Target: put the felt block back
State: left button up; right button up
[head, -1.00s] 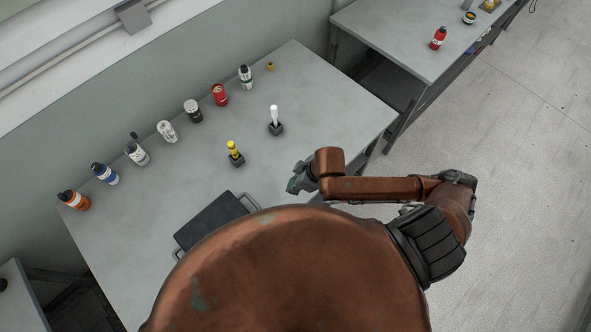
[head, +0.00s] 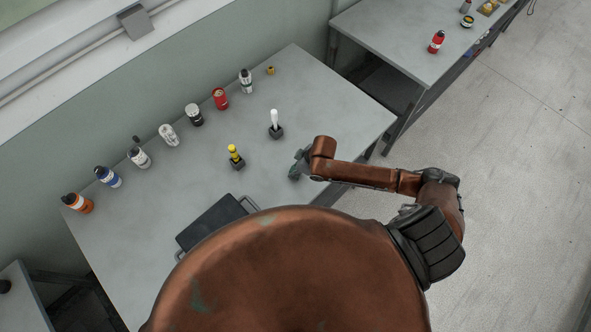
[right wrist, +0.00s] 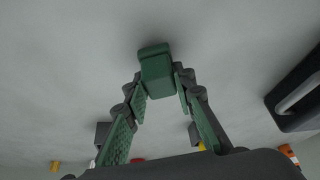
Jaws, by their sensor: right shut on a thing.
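The felt block (right wrist: 156,72) is a small dark green block. In the right wrist view it sits between the fingertips of my right gripper (right wrist: 160,82), which is shut on it, with the grey tabletop behind it. In the head view my right gripper (head: 299,167) is over the right part of the table, to the right of the yellow-topped and white-topped pieces. The block is too small there to tell from the fingers, and I cannot tell whether it touches the table. My left gripper is not in view.
On the grey table (head: 285,85) stand a yellow-topped piece (head: 234,152) and a white-topped piece (head: 275,120) in dark holders. A dark tray (head: 213,222) lies at the front. Several bottles and cans, including a red can (head: 220,98), line the back edge. The right part is clear.

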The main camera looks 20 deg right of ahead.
jog(key=shift+f, duration=0.25)
jog(key=shift+f, duration=0.1)
jog(key=o, duration=1.1)
jog(key=v, duration=1.2)
jog(key=shift+b, duration=0.35)
